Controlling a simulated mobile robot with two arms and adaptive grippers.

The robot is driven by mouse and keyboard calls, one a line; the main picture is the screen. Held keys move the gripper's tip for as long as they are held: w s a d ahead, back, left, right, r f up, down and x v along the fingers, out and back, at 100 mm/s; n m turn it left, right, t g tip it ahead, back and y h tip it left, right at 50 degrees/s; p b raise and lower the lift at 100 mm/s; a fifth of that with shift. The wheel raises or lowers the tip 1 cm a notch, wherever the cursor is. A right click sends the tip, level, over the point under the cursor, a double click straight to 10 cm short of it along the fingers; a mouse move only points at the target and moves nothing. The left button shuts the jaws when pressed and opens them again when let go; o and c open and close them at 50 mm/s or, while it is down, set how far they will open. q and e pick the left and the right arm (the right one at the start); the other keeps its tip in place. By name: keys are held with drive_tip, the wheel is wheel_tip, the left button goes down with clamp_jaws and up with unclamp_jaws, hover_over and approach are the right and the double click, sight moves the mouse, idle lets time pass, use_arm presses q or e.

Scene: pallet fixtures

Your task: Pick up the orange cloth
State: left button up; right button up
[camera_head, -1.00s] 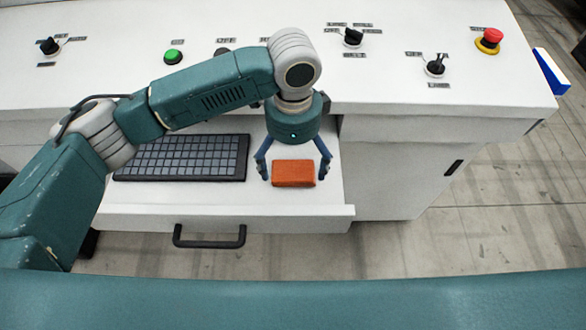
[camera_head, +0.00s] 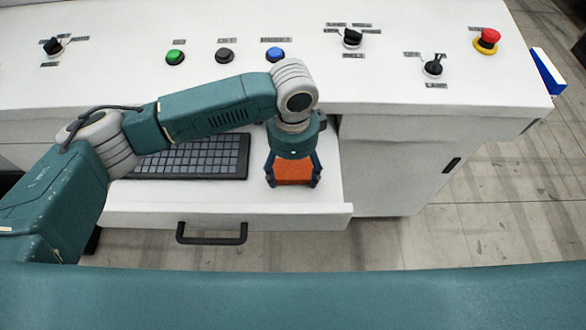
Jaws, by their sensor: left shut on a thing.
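The orange cloth (camera_head: 293,171) is a small folded block over the right part of the open white drawer. My left gripper (camera_head: 293,182) comes down on it from above, with one blue finger on each side. The fingers are shut on the cloth. The gripper body covers the cloth's upper part. I cannot tell whether the cloth touches the drawer surface or is just clear of it. My right gripper is not in view.
A dark keyboard (camera_head: 195,158) lies in the drawer (camera_head: 320,200) left of the cloth. The drawer has a black handle (camera_head: 211,234). The white console (camera_head: 420,85) above carries several buttons and switches, with a red emergency button (camera_head: 487,38) at right.

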sight(293, 173)
use_arm(q)
drive_tip(key=shift+r, duration=0.1)
drive_tip(key=shift+r, duration=0.65)
wheel_tip(293, 173, up, 19)
drive_tip(key=b, duration=0.3)
drive_tip(key=shift+f, duration=0.2)
drive_tip(key=shift+o, duration=1.4)
drive_tip(key=c, duration=0.3)
